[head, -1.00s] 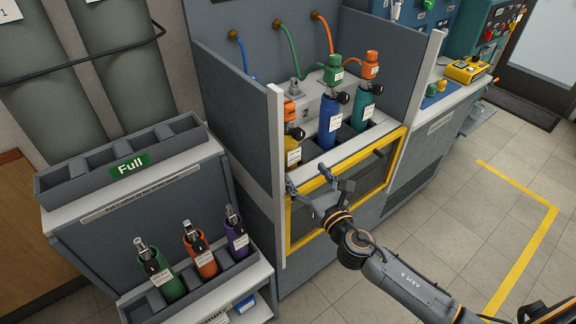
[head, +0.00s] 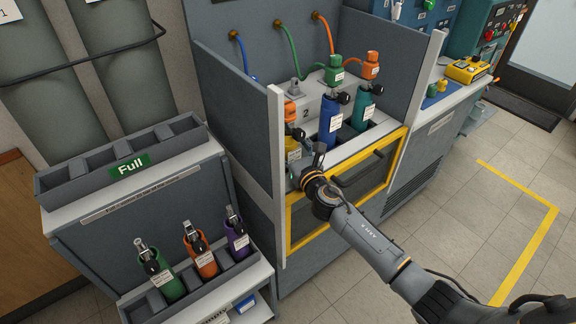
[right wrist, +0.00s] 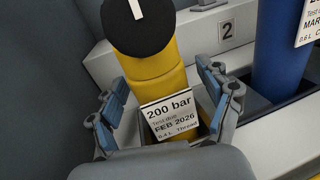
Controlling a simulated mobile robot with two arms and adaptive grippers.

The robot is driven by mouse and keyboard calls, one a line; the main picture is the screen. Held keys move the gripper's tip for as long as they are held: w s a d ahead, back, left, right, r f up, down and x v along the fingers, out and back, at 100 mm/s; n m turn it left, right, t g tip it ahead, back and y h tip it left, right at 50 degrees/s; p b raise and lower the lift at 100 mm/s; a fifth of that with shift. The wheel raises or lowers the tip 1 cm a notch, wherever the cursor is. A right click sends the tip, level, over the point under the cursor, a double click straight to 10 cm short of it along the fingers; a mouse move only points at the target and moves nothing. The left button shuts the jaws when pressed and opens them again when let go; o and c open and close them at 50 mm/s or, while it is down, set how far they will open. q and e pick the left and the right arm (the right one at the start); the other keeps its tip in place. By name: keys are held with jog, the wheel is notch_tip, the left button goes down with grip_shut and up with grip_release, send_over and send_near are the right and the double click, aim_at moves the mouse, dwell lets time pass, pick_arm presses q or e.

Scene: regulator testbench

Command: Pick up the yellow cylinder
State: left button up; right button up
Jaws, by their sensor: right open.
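The yellow cylinder (head: 293,155) stands in the left slot of the test bench, partly hidden by my right gripper (head: 305,168) in the head view. In the right wrist view the yellow cylinder (right wrist: 155,68) is upright, with a black round knob on top and a white "200 bar" label. My right gripper (right wrist: 165,95) is open, with one blue-padded finger on each side of the cylinder's label area. I cannot tell whether either finger touches it. My left gripper is not in view.
A blue cylinder (head: 328,119) and a teal cylinder (head: 363,108) stand to the right in the bench. Grey side panels (head: 276,175) and a yellow-framed front (head: 350,192) bound it. A rack (head: 196,282) at left holds green, orange and purple cylinders.

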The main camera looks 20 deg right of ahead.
aim_at(288, 103)
jog(key=shift+c, duration=0.2)
jog(key=c, duration=1.5)
jog(key=shift+r, duration=0.2)
jog(key=shift+r, duration=0.15)
jog(key=shift+w+r+p, duration=0.1)
jog(key=shift+r+p, duration=0.15)
jog(key=shift+p, duration=0.05)
notch_tip(288, 103, up, 16)
jog(key=p, duration=0.5)
jog(key=shift+f+p, duration=0.1)
jog(key=shift+p, duration=0.3)
jog(key=shift+r, duration=0.7)
